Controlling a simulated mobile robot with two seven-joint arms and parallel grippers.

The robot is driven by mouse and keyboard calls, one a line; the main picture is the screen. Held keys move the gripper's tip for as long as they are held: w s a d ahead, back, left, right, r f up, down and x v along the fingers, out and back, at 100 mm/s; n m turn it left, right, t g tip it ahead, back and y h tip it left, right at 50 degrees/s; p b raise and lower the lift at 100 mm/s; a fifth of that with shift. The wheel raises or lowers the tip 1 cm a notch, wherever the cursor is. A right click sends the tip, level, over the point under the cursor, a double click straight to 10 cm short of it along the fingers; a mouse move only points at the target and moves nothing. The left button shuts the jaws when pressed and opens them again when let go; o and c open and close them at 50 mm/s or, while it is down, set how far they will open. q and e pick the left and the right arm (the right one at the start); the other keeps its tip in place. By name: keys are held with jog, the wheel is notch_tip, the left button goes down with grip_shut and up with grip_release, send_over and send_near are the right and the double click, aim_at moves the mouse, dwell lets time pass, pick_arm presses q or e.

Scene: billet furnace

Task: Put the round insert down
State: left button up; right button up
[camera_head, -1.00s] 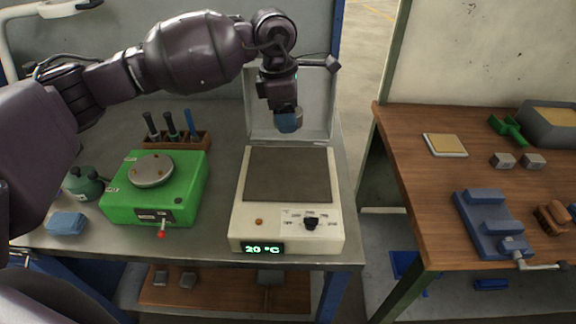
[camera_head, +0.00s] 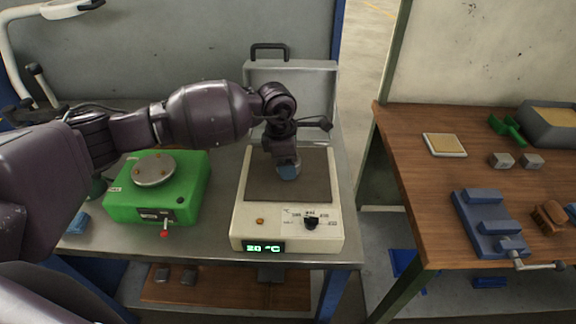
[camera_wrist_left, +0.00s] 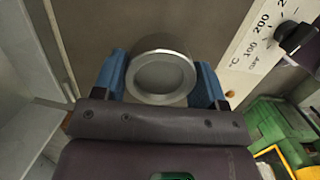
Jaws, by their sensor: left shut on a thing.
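The round insert (camera_wrist_left: 160,75) is a grey metal cylinder with a shallow round recess. In the left wrist view it sits between the two blue fingers of my left gripper (camera_wrist_left: 160,82), which is shut on it. In the head view my left gripper (camera_head: 287,172) points down over the dark plate (camera_head: 258,190) of the cream furnace (camera_head: 290,225). The fingers largely hide the insert there. I cannot tell whether the insert touches the plate. My right gripper is not in view.
The furnace lid (camera_head: 312,85) stands open behind the plate. Its display (camera_head: 264,247) reads 20 °C, beside a black knob (camera_head: 311,222). A green device (camera_head: 180,205) with a round metal top stands to the left. A wooden table (camera_head: 420,185) with blue fixtures is at right.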

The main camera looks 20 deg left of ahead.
pick_arm(q)
jog(key=shift+f, duration=0.9)
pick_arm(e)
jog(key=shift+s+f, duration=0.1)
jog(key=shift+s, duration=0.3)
pick_arm(q)
jog(key=shift+f, duration=0.25)
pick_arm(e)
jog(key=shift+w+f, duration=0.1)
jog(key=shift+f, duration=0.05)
pick_arm(q)
jog(key=o, duration=1.1)
jog(key=shift+o, duration=1.4)
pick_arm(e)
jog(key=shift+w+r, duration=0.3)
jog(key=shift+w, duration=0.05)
pick_arm(q)
jog(key=shift+r, duration=0.1)
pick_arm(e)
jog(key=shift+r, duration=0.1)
